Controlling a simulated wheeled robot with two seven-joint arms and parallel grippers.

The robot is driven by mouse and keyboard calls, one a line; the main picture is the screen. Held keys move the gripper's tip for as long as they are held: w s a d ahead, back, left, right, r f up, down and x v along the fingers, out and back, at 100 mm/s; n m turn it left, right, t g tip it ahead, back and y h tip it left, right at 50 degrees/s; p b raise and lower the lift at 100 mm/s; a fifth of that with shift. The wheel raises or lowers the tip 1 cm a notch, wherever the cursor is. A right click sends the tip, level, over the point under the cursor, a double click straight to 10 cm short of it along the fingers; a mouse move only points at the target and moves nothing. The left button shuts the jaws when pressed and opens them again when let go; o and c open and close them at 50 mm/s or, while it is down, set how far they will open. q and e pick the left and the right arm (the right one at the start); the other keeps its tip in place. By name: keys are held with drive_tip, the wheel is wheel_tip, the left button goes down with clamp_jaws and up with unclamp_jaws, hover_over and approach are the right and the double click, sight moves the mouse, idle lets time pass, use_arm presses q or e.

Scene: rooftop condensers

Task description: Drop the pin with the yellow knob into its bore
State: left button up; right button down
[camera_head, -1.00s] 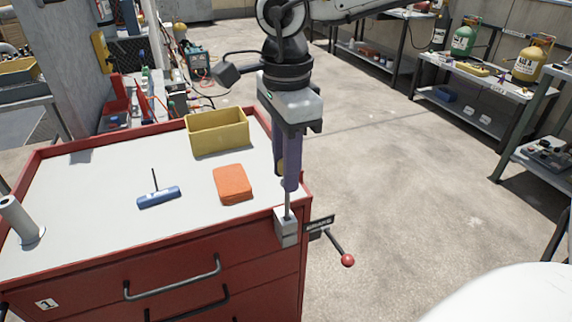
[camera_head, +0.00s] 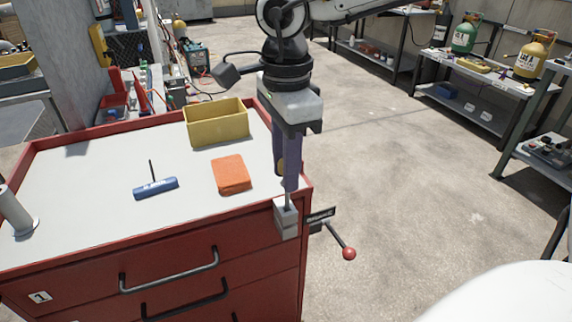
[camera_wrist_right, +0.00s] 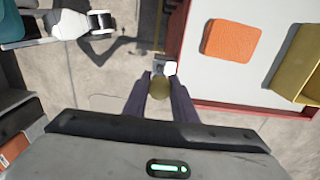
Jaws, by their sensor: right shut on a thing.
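My right gripper (camera_head: 286,178) points down over the cart's front right corner and is shut on the pin's yellow knob (camera_head: 281,166). The knob also shows between the fingers in the right wrist view (camera_wrist_right: 159,88). A short length of the pin's thin grey shank (camera_head: 288,199) shows below the fingers, upright, and meets the top of a grey block (camera_head: 287,223) fixed at the cart's corner. The bore's mouth is hidden, so I cannot tell how deep the tip is. In the right wrist view the block (camera_wrist_right: 172,68) lies just beyond the knob. My left gripper is not in view.
On the cart top (camera_head: 85,175) are an orange pad (camera_head: 231,174), a yellow bin (camera_head: 217,123), a blue T-handle tool (camera_head: 156,188) and a grey cylinder (camera_head: 16,212).

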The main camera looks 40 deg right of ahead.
drive_tip(key=shift+f+b, duration=0.6)
drive_tip(key=shift+f, duration=0.1)
drive_tip(key=shift+f+b, duration=0.55)
drive_tip(key=shift+f, duration=0.25)
drive_tip(key=shift+f+b, duration=0.35)
drive_tip(key=shift+b, duration=0.1)
drive_tip(key=shift+f+b, duration=0.65)
drive_tip(key=c, duration=1.4)
unclamp_jaws()
